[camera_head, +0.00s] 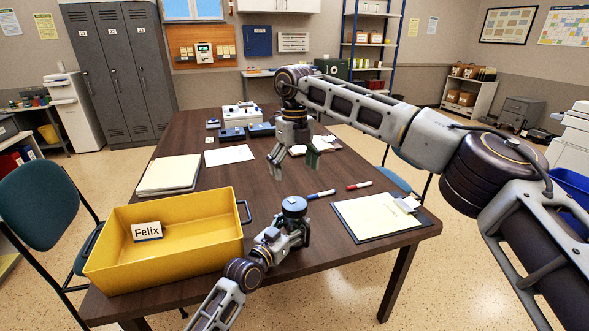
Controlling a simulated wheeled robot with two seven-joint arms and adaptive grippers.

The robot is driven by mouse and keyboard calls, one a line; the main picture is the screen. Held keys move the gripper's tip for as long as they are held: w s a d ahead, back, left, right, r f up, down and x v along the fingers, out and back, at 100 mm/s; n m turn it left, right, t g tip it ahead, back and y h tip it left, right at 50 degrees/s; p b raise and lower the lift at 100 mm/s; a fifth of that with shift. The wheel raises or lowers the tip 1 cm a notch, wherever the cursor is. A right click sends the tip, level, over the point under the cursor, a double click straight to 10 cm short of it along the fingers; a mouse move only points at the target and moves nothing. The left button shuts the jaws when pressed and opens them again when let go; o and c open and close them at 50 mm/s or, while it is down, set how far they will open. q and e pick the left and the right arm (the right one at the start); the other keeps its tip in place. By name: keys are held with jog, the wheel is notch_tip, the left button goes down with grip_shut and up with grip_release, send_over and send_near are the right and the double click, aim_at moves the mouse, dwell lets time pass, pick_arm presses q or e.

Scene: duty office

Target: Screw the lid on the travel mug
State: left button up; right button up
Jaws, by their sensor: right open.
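The travel mug (294,214) stands upright near the front middle of the table, with a round blue-grey lid (294,202) on its top. Whether the lid is threaded tight cannot be told. My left gripper (290,232) comes in from the front and is closed around the mug's body, hiding most of its lower part. My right gripper (292,163) hangs above and behind the mug, pointing down. Its fingers are spread wide with nothing between them, clear of the lid.
A yellow tray (225,208) labelled Felix stands left of the mug. A blue marker (320,194) and red marker (359,185) lie to its right, near a clipboard (378,218). Behind lie papers (229,154), a folder stack (169,174) and desk devices (243,113).

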pick_arm(q)
jog(key=o, duration=0.4)
jog(key=shift+c, duration=0.2)
jog(key=shift+v, duration=6)
